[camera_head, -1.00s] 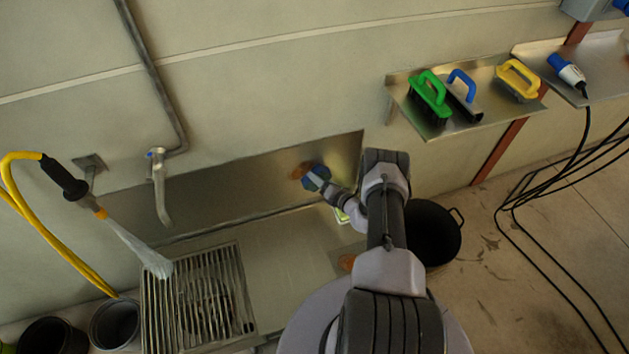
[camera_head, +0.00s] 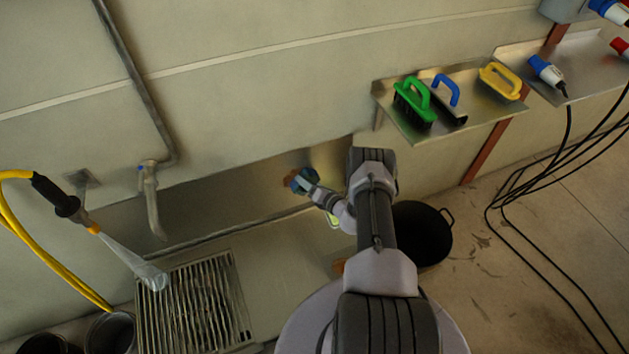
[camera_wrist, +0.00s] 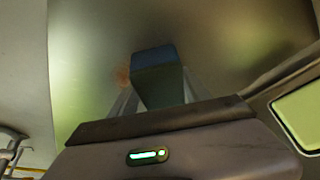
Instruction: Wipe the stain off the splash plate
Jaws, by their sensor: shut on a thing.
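The splash plate (camera_head: 235,190) is the dull metal sheet on the wall behind the sink; it fills much of the wrist view (camera_wrist: 225,35). A brown-orange stain (camera_head: 290,179) shows on it at the left edge of a blue block, perhaps a sponge (camera_head: 304,181). My gripper (camera_head: 313,188) is shut on this block. In the wrist view, the block (camera_wrist: 155,72) is between my fingers (camera_wrist: 157,98), and a faint reddish part of the stain (camera_wrist: 123,77) shows at its left. The block hides the rest of the stain. I cannot tell whether it touches the plate.
A shelf (camera_head: 400,88) at the right holds a green brush (camera_head: 414,102), a blue-handled tool (camera_head: 449,98) and a yellow-handled one (camera_head: 500,82). A tap (camera_head: 152,195), a yellow hose (camera_head: 35,235) and a grate (camera_head: 195,305) are at the left. A black bucket (camera_head: 425,235) stands right of my arm.

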